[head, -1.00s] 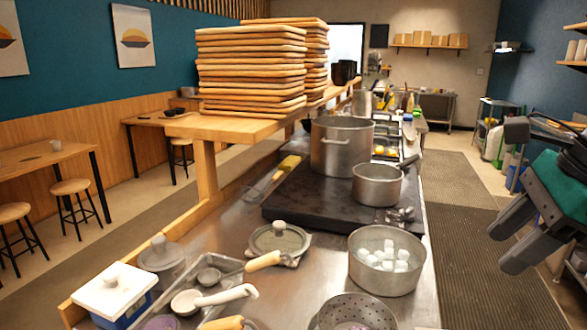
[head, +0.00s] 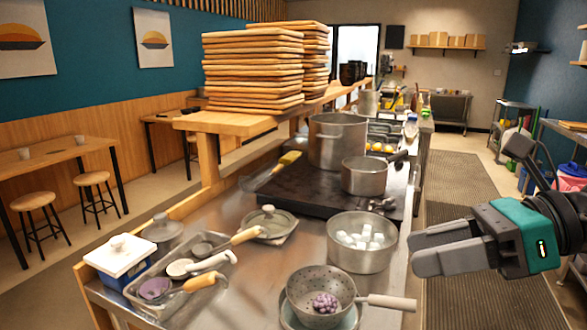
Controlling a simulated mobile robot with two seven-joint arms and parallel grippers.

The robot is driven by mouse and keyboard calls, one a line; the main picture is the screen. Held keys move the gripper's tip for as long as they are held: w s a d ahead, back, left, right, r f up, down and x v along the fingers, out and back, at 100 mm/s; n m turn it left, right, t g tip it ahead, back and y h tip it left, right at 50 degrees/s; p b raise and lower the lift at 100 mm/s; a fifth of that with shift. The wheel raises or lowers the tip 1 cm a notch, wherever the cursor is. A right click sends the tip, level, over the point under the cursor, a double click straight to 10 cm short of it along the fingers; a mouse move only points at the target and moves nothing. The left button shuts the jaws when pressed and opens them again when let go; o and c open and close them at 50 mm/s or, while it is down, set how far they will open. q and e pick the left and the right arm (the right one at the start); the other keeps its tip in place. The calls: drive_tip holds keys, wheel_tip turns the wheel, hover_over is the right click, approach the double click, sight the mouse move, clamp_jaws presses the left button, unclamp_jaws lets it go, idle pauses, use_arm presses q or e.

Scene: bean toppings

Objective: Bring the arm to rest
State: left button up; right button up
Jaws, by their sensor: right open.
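My right gripper (head: 413,253) comes in from the right side of the head view, with a teal body and grey fingers pointing left. It is open, and nothing shows between its fingers. In the picture its fingertips lie just right of the metal pot with white cubes (head: 362,255); I cannot tell whether there is a gap in depth. My left gripper is not in view.
A colander with purple pieces (head: 320,290) has its handle (head: 386,301) pointing right, below the gripper. A large pot (head: 337,140) and a smaller pot (head: 364,177) stand on the black stovetop (head: 310,201). The floor mat (head: 465,185) is clear.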

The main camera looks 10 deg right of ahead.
drive_tip(key=w+r+m+t+y, duration=0.1)
drive_tip(key=w+r+m+t, duration=0.1)
drive_tip(key=m+t, duration=0.6)
drive_tip(key=w+r+m+t+y, duration=0.1)
drive_tip(key=w+r+m+t, duration=0.15)
drive_tip(key=m+t, duration=0.45)
drive_tip(key=w+d+f+m+g+h, duration=0.1)
drive_tip(key=d+f+m+h, duration=0.3)
drive_tip(key=f+m+h, duration=0.55)
drive_tip(key=w+d+f+m+h, duration=0.1)
drive_tip(key=d+f+m+h, duration=0.4)
drive_tip(key=m, duration=0.8)
drive_tip(key=s+a+f+m+g+h, duration=0.1)
drive_tip(key=s+f+m+g, duration=0.25)
drive_tip(key=f, duration=0.35)
drive_tip(key=s+a+f+m+g+h, duration=0.1)
drive_tip(key=s+f+m+g+h, duration=0.1)
drive_tip(key=s+f+g, duration=0.3)
drive_tip(key=s+a+f+m+g+y, duration=0.2)
drive_tip(key=s+a+f+g+y, duration=0.1)
drive_tip(key=s+a+f+g, duration=0.6)
drive_tip(key=w+f+t+y, duration=0.1)
drive_tip(key=w+f+t, duration=0.1)
drive_tip(key=f+t, duration=0.2)
drive_tip(key=w+a+f+t+y+b, duration=0.1)
drive_tip(key=w+f+t, duration=0.2)
drive_tip(key=f+t, duration=0.2)
drive_tip(key=shift+w+a+f, duration=0.15)
drive_tip(key=shift+w+f, duration=0.15)
drive_tip(key=shift+f, duration=1)
